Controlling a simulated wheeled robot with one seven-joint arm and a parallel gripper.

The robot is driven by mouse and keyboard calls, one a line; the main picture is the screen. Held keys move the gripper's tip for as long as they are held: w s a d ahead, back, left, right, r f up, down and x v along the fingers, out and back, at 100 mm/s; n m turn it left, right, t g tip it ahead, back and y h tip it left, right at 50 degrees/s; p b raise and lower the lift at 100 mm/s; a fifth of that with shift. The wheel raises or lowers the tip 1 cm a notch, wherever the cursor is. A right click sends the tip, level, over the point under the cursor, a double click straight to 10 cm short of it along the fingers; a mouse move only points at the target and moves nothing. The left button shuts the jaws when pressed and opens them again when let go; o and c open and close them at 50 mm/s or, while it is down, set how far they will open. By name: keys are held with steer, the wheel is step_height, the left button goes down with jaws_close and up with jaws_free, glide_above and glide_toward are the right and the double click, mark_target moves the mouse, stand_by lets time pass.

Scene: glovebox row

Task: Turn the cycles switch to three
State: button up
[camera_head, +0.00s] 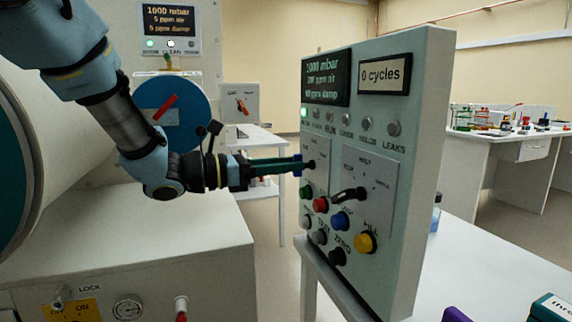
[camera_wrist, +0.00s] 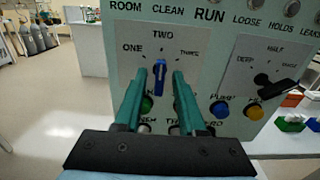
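The cycles switch (camera_wrist: 160,75) is a blue knob on a pale plate marked ONE, TWO and THREE. It stands upright, pointing to TWO. My gripper (camera_wrist: 158,78) has two green fingers, one on each side of the knob, with a visible gap on both sides. It is open and holds nothing. In the head view my gripper (camera_head: 299,164) reaches the panel from the left, its tips close to the switch plate; the knob is mostly hidden there. The panel's small display (camera_head: 384,74) reads "0 cycles".
A second switch, a black lever (camera_head: 348,195), sits right of the cycles switch. Below are red (camera_head: 320,205), blue (camera_head: 340,221) and yellow (camera_head: 365,243) buttons. The panel (camera_head: 428,120) stands on a white table (camera_head: 480,270). A glovebox with a blue round door (camera_head: 190,110) is left.

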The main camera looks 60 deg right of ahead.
jaws_close()
stand_by(0.4)
steer(key=n+p, duration=0.3)
steer(key=shift+w+n, duration=0.1)
steer(key=shift+n, duration=0.3)
steer(key=shift+o, duration=0.7)
jaws_free()
